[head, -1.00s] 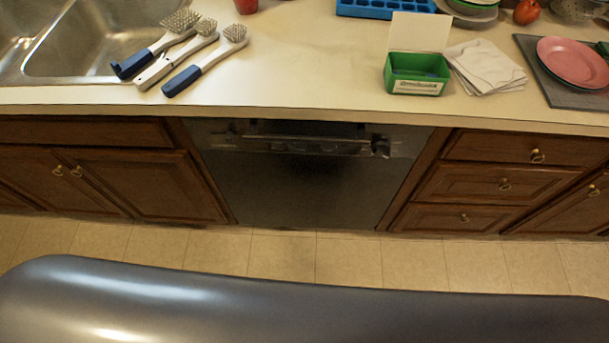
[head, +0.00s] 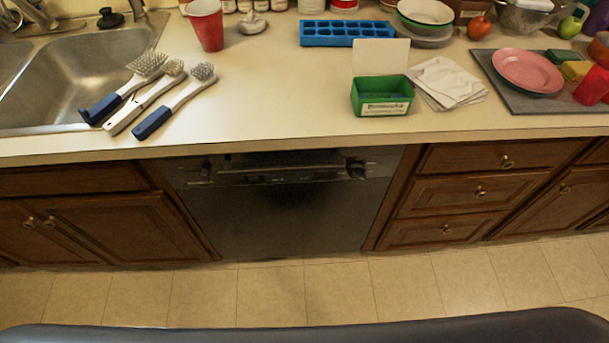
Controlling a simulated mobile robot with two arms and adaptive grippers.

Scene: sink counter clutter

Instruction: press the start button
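The dishwasher (head: 290,215) is set under the counter, with a dark front that is shut. Its control panel (head: 250,174) runs along the top, in the shade of the counter edge. A dark knob (head: 356,169) sits at the panel's right end, and small controls show at its left end. The panel is too dark and small to tell which control is the start button. Neither of my grippers is in view.
Several brushes (head: 150,95) lie beside the sink (head: 75,70). A green box (head: 382,95), napkins (head: 447,82), a blue ice tray (head: 345,33), a red cup (head: 206,24) and a pink plate (head: 527,70) stand on the counter. The tiled floor (head: 270,293) before the dishwasher is clear.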

